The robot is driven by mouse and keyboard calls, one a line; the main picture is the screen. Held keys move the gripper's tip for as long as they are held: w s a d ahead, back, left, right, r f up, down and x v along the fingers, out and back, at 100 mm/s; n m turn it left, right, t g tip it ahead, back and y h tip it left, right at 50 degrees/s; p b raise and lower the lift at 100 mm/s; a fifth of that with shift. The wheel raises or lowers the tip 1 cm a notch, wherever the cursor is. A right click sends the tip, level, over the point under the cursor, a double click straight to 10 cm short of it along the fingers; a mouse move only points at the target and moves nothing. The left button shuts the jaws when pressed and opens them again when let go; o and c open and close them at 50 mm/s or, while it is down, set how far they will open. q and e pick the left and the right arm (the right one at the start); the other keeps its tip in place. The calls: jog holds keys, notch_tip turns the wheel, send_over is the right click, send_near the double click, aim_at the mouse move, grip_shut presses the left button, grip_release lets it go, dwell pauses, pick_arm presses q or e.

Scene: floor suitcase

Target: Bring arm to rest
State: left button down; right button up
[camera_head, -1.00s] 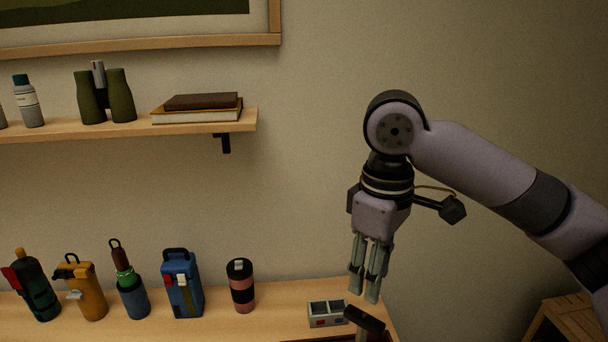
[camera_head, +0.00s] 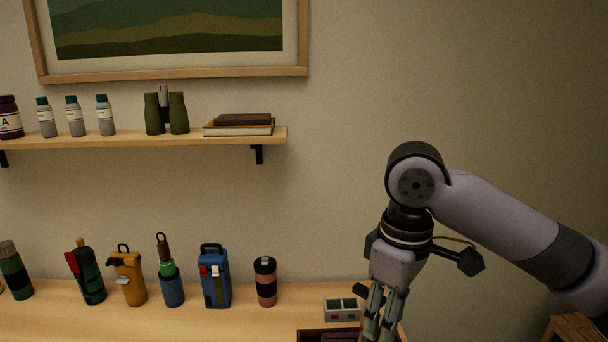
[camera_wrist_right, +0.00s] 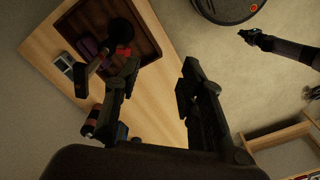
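My right arm comes in from the right in the head view, its forearm angled and the hand hanging down. My right gripper (camera_head: 377,325) points down over the table's right end, with its tips near the lower picture edge. In the right wrist view its two fingers (camera_wrist_right: 160,65) stand apart with nothing between them. No left arm shows in the head view. At upper right in the right wrist view, a dark, grey-banded limb looks like my left arm, with its gripper (camera_wrist_right: 250,38) above the floor; its finger state is too small to tell.
The wooden table (camera_head: 120,325) holds several bottles, a blue bottle (camera_head: 215,278), a pink-black tumbler (camera_head: 265,282) and a small grey box (camera_head: 342,309). A dark tray (camera_wrist_right: 143,22) holds items; a black-headed tool (camera_wrist_right: 80,78) is near its edge. A shelf (camera_head: 130,140) and framed picture hang above. Open floor lies beside the table.

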jog(key=s+a+f+t+y, duration=0.1)
jog(key=a+f+y, duration=0.15)
jog(key=f, duration=0.45)
jog(key=s+a+f+y, duration=0.1)
jog(key=s+a+f, duration=0.1)
jog(key=a+f, duration=0.3)
jog(key=s+a+f+t+y, duration=0.1)
jog(key=a+f+y, duration=0.1)
jog(key=f, duration=0.6)
jog(key=s+d+f+m+t+h, duration=0.1)
jog(key=s+d+f+m+h, duration=0.25)
jog(key=s+d+f, duration=0.45)
jog(key=s+d+f+m+h, duration=0.2)
jog(key=s+d+f+m, duration=0.2)
jog(key=s+d+f, duration=0.45)
notch_tip(320, 180, down, 22)
jog(key=d+g, duration=0.1)
jog(key=s+d+f+g, duration=0.1)
jog(key=s+d+f, duration=0.2)
jog(key=s+f, duration=1.3)
jog(key=shift+s+f, duration=0.3)
jog(key=shift+f, duration=0.2)
